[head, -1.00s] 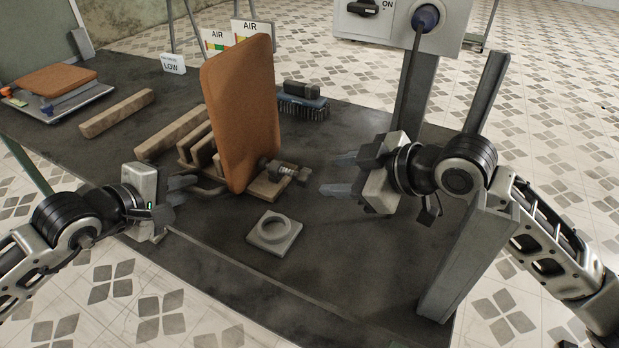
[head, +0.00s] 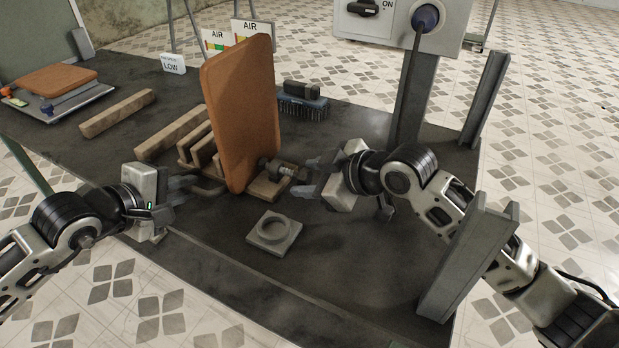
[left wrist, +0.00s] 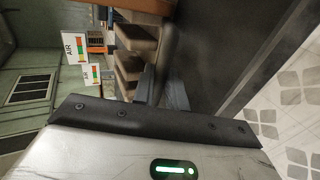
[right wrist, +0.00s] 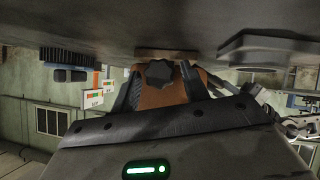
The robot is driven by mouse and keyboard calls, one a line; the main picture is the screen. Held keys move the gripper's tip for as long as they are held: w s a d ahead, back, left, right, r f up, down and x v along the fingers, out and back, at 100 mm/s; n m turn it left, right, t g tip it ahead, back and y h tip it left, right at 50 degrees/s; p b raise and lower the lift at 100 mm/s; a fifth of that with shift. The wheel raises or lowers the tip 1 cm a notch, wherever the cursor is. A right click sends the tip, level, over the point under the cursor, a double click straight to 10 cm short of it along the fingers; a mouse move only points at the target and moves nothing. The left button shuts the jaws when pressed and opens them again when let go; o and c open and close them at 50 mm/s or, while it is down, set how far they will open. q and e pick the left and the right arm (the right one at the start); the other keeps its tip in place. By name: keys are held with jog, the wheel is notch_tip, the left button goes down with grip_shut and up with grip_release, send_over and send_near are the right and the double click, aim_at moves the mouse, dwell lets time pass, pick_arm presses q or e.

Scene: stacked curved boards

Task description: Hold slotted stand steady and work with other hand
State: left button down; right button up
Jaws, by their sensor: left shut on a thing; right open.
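The wooden slotted stand (head: 203,148) sits on the dark bench, with an orange-brown board (head: 240,115) standing upright at its right end. My left gripper (head: 202,184) is shut at the stand's near side. The stand's wooden slats also show beyond the fingers in the left wrist view (left wrist: 130,68); the exact contact is hidden. A screw with a dark knob (right wrist: 160,73) lies over a wooden block (head: 267,188) at the board's foot. My right gripper (head: 308,178) is open just right of the screw. In the right wrist view its fingers are on either side of the knob, apparently apart from it.
A grey block with a round recess (head: 274,232) lies in front. A brush (head: 302,104) is behind. A loose wooden bar (head: 117,113) and another brown board on a tray (head: 58,79) lie at left. A grey post (head: 468,262) stands at right. The front bench is mostly clear.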

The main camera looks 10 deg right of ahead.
jog(key=c, duration=0.7)
jog(key=shift+w+d+m+g+y, duration=0.15)
jog(key=shift+m+g+y, duration=0.55)
jog(key=shift+m+g, duration=0.25)
jog(key=shift+w+d+m+g+y, duration=0.1)
jog(key=shift+w+m+g+y, duration=0.05)
jog(key=shift+m+g+y, duration=0.45)
jog(key=shift+m+g, duration=0.25)
jog(key=shift+g, duration=0.1)
jog(key=shift+w+d+f+m+g+y, duration=0.1)
jog(key=shift+w+m+g+y, duration=0.05)
jog(key=shift+m+g+y, duration=0.6)
jog(key=shift+m, duration=0.25)
